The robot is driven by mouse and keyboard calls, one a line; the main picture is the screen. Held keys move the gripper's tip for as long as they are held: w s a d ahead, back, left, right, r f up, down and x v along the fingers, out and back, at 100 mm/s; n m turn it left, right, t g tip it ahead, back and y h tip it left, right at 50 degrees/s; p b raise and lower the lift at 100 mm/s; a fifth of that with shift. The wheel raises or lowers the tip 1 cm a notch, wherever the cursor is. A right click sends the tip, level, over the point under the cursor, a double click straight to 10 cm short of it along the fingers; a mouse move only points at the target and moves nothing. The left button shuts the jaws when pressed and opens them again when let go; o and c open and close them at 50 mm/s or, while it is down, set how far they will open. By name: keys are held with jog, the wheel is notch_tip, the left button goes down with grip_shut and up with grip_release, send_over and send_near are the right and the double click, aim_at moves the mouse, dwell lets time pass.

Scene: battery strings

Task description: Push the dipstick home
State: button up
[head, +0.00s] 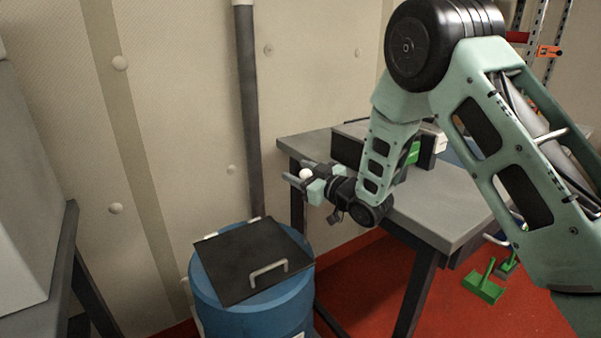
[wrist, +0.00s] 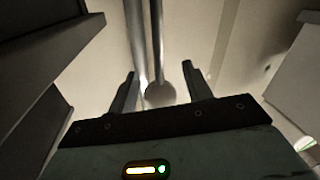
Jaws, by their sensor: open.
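My gripper (head: 300,177) is open above and to the right of the blue drum, its fingers pointing left toward the wall. It also shows in the wrist view (wrist: 159,72), with its two fingers apart. A pale round knob (head: 305,174) shows at the fingers in the head view. In the wrist view a dull round shape (wrist: 161,94) lies between the fingers; it may be the same knob. I cannot tell whether it touches them. No dipstick shaft or tube can be made out clearly.
A blue drum (head: 230,310) with a black handled lid (head: 235,262) stands below my gripper. A grey vertical pipe (head: 248,110) runs along the wall behind it. A grey table (head: 440,208) is at the right. A green dustpan (head: 483,287) lies on the red floor.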

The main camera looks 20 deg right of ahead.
grip_shut()
jog(key=b, duration=1.3)
send_over(301, 240)
notch_tip(301, 240, down, 17)
jog(key=shift+s+a+r, duration=0.1)
jog(key=shift+r, duration=0.1)
grip_release()
jog(key=shift+f, duration=0.1)
